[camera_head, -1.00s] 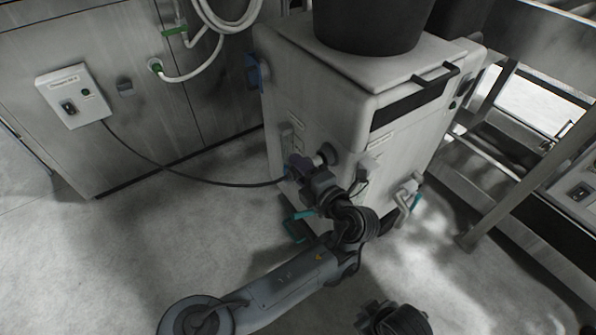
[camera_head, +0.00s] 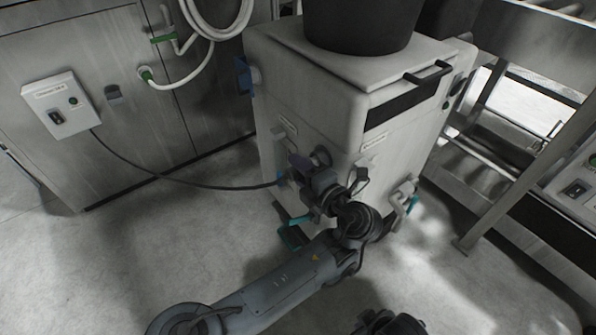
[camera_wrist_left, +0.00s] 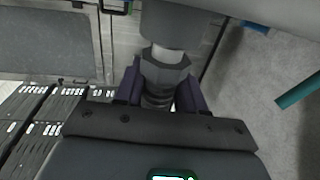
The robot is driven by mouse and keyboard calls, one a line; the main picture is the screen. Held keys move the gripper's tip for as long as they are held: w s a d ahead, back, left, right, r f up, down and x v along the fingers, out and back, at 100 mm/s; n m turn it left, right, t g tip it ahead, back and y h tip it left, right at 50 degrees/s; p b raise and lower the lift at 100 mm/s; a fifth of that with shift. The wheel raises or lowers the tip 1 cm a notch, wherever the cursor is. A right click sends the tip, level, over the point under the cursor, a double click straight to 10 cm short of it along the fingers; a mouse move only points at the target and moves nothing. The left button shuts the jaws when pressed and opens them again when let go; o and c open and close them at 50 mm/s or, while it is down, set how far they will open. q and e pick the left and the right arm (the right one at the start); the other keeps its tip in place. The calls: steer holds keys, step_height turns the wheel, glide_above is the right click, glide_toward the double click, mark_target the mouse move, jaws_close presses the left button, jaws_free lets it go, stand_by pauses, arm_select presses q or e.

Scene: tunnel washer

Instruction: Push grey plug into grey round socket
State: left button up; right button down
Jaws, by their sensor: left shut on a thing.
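My left gripper (camera_head: 302,168) is at the front face of the white cabinet, and its purple fingers are shut on the grey plug. In the left wrist view the fingers (camera_wrist_left: 160,92) close around the plug (camera_wrist_left: 164,72), which has a hexagonal collar. A smooth grey cylinder (camera_wrist_left: 175,25) lies straight beyond the collar. A grey round fitting (camera_head: 320,157), probably the round socket, shows on the cabinet at the fingers. Whether the plug is seated in it cannot be told. Part of my right arm (camera_head: 390,323) shows at the bottom edge, its fingertips not distinguishable.
The white cabinet (camera_head: 300,95) carries a black drum (camera_head: 362,22). A teal-handled valve (camera_head: 411,204) is to the right. The floor at left is clear.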

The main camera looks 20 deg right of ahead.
arm_select(q)
steer(key=shift+d, duration=0.4)
stand_by(0.4)
stand_by(0.5)
steer(key=o, duration=1.3)
steer(key=shift+w, duration=0.1)
